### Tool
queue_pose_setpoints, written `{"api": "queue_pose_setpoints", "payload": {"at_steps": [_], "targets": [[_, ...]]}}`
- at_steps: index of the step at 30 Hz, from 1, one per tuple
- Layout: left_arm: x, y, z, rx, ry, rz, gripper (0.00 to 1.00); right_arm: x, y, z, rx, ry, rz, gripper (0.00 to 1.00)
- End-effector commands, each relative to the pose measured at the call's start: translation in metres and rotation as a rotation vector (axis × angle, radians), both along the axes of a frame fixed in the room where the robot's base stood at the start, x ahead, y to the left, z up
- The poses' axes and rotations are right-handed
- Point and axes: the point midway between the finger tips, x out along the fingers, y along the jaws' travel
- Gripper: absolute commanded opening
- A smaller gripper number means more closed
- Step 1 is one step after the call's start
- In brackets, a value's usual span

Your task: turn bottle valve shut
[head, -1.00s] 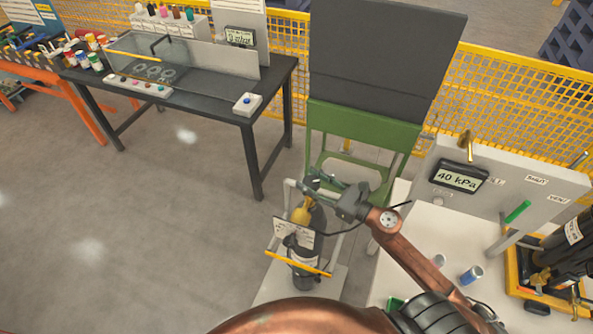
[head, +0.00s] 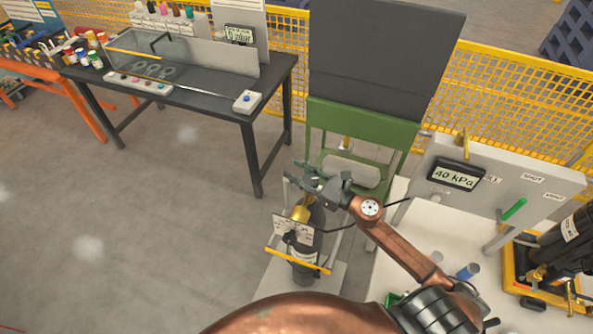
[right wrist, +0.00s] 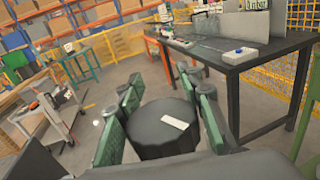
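The dark gas bottle (head: 304,262) stands upright in a light-framed trolley (head: 336,240), with a brass valve body (head: 300,213) on top. My right gripper (head: 300,177) reaches in from the right, just above the brass part in the head view, fingers pointing left and spread apart. It hides the top of the valve, so I cannot tell whether it touches. In the right wrist view its green-padded fingers (right wrist: 166,112) are apart. A dark round shape with a white strip shows between them; I cannot tell whether it is the handwheel. My left gripper is not in view.
A white bench (head: 425,236) with a panel display (head: 457,174) reading 40 kPa stands at right. A green stand with a dark board (head: 385,50) is behind the bottle. A black table (head: 215,103) stands back left. The floor left of the trolley is clear.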

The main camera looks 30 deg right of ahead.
Motion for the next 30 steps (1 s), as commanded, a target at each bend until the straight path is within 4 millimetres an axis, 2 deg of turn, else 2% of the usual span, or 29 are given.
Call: {"api": "queue_pose_setpoints", "payload": {"at_steps": [9,19,23,30], "targets": [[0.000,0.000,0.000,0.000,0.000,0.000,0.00,-0.001,-0.001,0.000,0.000,0.000,-0.001,0.02],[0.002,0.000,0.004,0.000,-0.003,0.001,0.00,-0.001,-0.002,0.000,0.000,0.002,-0.019,0.01],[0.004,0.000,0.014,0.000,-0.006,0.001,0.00,0.000,-0.005,0.002,0.002,0.002,-0.063,0.01],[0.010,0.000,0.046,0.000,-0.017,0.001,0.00,0.002,-0.012,0.006,0.003,0.003,-0.217,0.00]]}}
